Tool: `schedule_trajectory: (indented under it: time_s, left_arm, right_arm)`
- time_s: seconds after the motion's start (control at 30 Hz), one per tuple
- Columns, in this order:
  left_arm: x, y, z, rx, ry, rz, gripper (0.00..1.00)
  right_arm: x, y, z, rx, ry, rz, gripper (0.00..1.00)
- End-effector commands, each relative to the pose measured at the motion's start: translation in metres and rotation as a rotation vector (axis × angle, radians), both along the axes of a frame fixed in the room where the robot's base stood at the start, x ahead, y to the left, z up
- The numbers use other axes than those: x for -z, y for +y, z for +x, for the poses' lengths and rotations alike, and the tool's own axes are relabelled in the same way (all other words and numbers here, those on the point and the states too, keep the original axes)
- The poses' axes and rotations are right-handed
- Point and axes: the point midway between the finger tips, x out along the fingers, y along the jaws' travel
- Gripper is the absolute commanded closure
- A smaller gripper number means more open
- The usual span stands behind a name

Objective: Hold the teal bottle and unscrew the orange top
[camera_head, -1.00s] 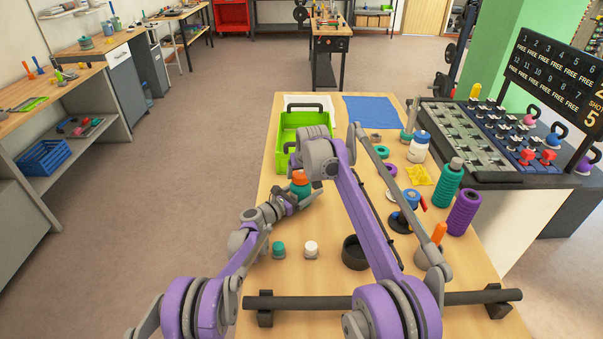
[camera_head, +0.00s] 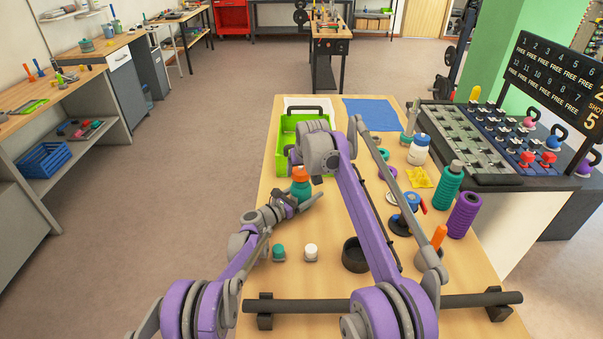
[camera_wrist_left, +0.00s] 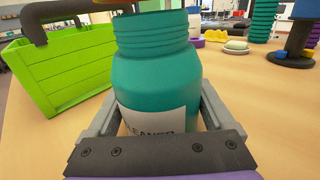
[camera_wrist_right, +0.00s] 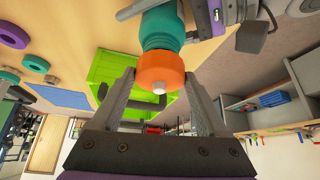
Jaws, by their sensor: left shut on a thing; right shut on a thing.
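The teal bottle (camera_head: 302,190) stands upright near the green crate. In the left wrist view the bottle (camera_wrist_left: 155,85) has a pale label, and its ribbed neck is bare. My left gripper (camera_wrist_left: 157,108) is shut around its body, one finger on each side. The orange top (camera_head: 300,174) is above the neck, and its edge shows at the top of the left wrist view (camera_wrist_left: 103,3). My right gripper (camera_wrist_right: 161,88) is shut on the orange top (camera_wrist_right: 160,70) from above.
The green crate (camera_head: 284,137) stands just behind the bottle, with a blue mat (camera_head: 376,112) to its right. A small teal-capped jar (camera_head: 278,251), a white-capped jar (camera_head: 310,251) and a black bowl (camera_head: 355,257) are nearer. A black bar (camera_head: 390,304) crosses the front.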

Motion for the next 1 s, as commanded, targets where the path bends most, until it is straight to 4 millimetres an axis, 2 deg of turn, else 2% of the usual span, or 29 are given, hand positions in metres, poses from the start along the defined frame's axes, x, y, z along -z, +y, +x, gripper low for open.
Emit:
schedule_trajectory:
  time_s: [0.5, 1.0]
  left_arm:
    - [0.0, 0.0, 0.0, 0.0, 0.0, 0.0, 0.84]
    - [0.0, 0.0, 0.0, 0.0, 0.0, 0.0, 0.84]
  right_arm:
    - [-0.029, 0.0, 0.001, 0.0, 0.0, 0.0, 0.9]
    - [-0.034, 0.0, 0.0, 0.0, 0.0, 0.0, 0.9]
